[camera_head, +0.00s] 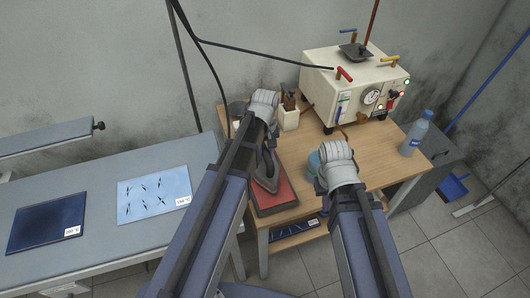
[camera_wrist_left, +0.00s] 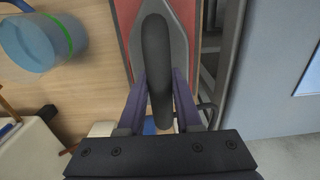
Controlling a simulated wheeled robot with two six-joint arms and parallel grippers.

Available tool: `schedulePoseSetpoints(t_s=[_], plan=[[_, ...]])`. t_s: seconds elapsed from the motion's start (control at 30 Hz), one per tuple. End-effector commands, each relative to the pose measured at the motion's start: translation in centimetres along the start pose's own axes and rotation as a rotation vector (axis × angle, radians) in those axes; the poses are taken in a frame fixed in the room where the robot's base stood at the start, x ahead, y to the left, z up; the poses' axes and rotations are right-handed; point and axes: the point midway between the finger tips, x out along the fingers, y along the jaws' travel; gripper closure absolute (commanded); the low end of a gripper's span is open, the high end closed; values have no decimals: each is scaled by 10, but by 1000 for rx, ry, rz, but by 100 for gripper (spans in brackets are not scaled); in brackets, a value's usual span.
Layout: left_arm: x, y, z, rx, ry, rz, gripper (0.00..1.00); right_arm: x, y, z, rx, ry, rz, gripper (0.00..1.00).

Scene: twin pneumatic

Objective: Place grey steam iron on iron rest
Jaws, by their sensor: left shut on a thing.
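The grey steam iron (camera_head: 264,172) is on or just over the red iron rest (camera_head: 278,196) at the left end of the wooden table; I cannot tell whether it touches. In the left wrist view the iron's dark handle (camera_wrist_left: 157,60) runs between the fingers of my left gripper (camera_wrist_left: 158,90), which is shut on it. The red rest (camera_wrist_left: 128,22) shows on both sides of the iron's grey body. My left arm hides part of the iron in the head view. My right gripper (camera_head: 338,172) is over the table front; its fingers are hidden, so its opening cannot be told.
A white steam generator (camera_head: 350,85) stands at the back of the wooden table (camera_head: 385,150), with a water bottle (camera_head: 415,133) at right. A blue container (camera_wrist_left: 35,42) is near the rest. A grey ironing table (camera_head: 100,170) is at left.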

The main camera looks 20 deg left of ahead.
Motion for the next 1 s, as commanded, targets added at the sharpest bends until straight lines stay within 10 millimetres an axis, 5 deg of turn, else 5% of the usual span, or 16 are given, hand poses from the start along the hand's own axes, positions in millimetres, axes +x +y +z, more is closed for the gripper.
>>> schedulePoseSetpoints(t_s=[0.5,0.53,0.8,1.0], plan=[[10,0,0,0,0,0,100,10,-1,-1,0,0,0,100],[11,0,0,0,0,0,66,11,-1,-1,0,0,0,100],[10,0,0,0,0,0,37,10,-1,-1,0,0,0,100],[10,0,0,0,0,0,37,10,-1,-1,0,0,0,100]])
